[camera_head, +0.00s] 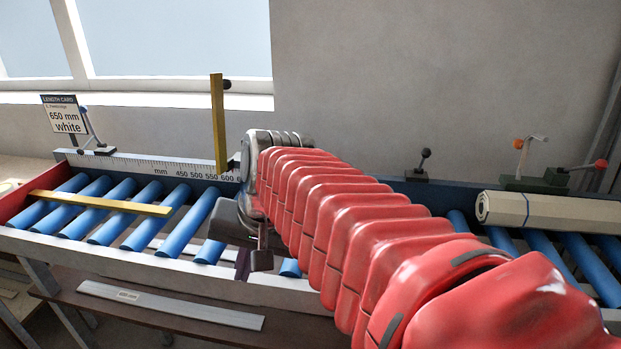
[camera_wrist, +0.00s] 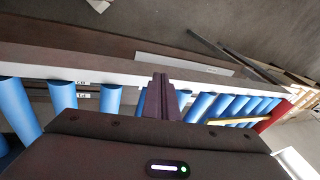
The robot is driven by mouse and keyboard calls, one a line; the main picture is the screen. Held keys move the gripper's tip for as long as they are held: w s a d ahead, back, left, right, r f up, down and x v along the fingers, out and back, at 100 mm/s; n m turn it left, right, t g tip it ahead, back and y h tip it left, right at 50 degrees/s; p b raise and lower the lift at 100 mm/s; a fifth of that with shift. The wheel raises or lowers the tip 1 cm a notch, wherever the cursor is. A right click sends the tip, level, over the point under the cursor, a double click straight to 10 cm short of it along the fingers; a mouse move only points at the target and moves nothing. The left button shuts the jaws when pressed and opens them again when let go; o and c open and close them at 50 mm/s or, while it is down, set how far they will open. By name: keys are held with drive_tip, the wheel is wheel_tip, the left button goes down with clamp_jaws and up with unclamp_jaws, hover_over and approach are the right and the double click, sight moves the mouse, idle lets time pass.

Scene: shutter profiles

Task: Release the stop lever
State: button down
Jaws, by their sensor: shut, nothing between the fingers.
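Several levers stand along the back of the roller conveyor; I cannot tell for sure which is the stop lever. A black-knobbed lever (camera_head: 424,161) stands right of my arm, and a red-knobbed lever (camera_head: 598,164) is at the far right. An upright yellow bar (camera_head: 218,125) has a dark knob (camera_head: 227,84) near its top. My gripper (camera_head: 262,262) is shut and empty over the conveyor's front rail, apart from these levers. In the wrist view its closed fingers (camera_wrist: 160,82) point towards the white rail.
A flat yellow bar (camera_head: 100,204) lies across blue rollers (camera_head: 187,228) at left. A cream roll (camera_head: 548,211) lies on the right rollers. A white strip (camera_head: 170,305) rests on the lower shelf. The length card (camera_head: 65,115) reads 650 mm white. My red arm hides the conveyor's middle.

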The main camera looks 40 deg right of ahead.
drive_tip(key=w+d+r+m+y, duration=0.1)
drive_tip(key=w+d+r+m, duration=0.15)
drive_tip(key=d+m, duration=0.45)
drive_tip(key=w+d+r+m+y, duration=0.1)
drive_tip(key=w+d+r+m, duration=0.2)
drive_tip(key=d, duration=0.7)
drive_tip(key=s+d+m+t+y, duration=0.1)
drive_tip(key=s+d+m+t, duration=0.1)
drive_tip(key=d+m, duration=0.7)
drive_tip(key=d+t, duration=0.1)
drive_tip(key=d, duration=0.6)
drive_tip(key=shift+s, duration=0.2)
drive_tip(key=shift+a, duration=0.1)
drive_tip(key=w+a+f, duration=0.3)
drive_tip(key=w+a, duration=0.1)
drive_tip(key=w, duration=0.3)
drive_tip(key=shift+a+f, duration=0.25)
drive_tip(key=shift+a, duration=0.15)
drive_tip(key=shift+w+a, duration=0.1)
drive_tip(key=shift+w, duration=0.1)
